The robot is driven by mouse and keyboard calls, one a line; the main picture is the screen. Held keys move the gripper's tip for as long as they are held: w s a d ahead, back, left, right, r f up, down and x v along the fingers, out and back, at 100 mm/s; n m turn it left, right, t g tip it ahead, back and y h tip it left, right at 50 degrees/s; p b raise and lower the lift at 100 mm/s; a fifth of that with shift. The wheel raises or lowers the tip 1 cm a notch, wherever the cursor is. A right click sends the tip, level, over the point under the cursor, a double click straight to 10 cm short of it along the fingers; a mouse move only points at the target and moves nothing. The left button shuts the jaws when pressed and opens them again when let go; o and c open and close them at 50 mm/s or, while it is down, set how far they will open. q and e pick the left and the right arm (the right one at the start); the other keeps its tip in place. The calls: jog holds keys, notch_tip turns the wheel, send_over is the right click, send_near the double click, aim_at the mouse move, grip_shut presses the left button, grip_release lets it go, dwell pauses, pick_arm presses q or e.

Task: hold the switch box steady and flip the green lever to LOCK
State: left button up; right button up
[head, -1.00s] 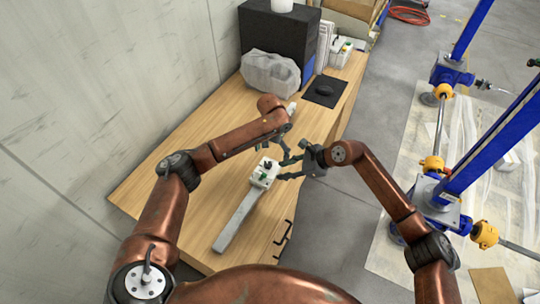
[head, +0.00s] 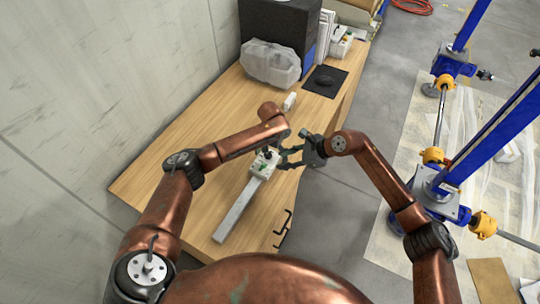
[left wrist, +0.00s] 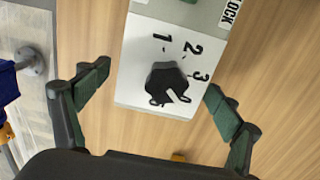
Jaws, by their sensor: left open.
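The white switch box (head: 257,172) lies on the wooden table at one end of a long grey bar (head: 237,212). Its green lever (head: 264,167) shows in the head view. In the left wrist view the box's white face (left wrist: 140,75) carries a black knob (left wrist: 167,84) and the numbers 1, 2, 3; a LOCK label (left wrist: 231,12) is at the top edge, where the lever is mostly cut off. My left gripper (left wrist: 158,80) is open above the box, one finger to each side of the knob end. My right gripper (head: 284,158) is open at the box's right side; contact is unclear.
A small white object (head: 289,101) lies beyond my left forearm. Blue screw jacks (head: 460,170) stand on the floor at right.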

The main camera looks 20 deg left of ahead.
pick_arm(q)
jog(key=shift+c, duration=0.6)
jog(key=c, duration=2)
jog(key=shift+c, duration=0.5)
pick_arm(e)
jog(key=shift+c, duration=0.6)
jog(key=shift+d+f, duration=0.15)
jog(key=shift+f, duration=0.05)
jog(key=shift+c, duration=0.8)
jog(key=d+f, duration=0.1)
jog(key=s+d+f+m+y, duration=0.1)
jog(key=d+y, duration=0.1)
jog(key=shift+s+f, duration=0.3)
jog(key=shift+f, duration=0.1)
jog(key=c, duration=0.5)
jog(key=d+f+m+y, duration=0.1)
jog(key=d+f+m, duration=0.1)
jog(key=d, duration=0.1)
jog(key=d+f+t+y, duration=0.1)
jog(key=d, duration=0.1)
jog(key=shift+s+m+y, duration=0.3)
jog(key=shift+s+m, duration=0.05)
jog(key=shift+m, duration=0.05)
grip_shut()
jog(key=shift+d+f+t, duration=0.15)
jog(key=shift+d+t, duration=0.15)
jog(key=shift+d, duration=0.15)
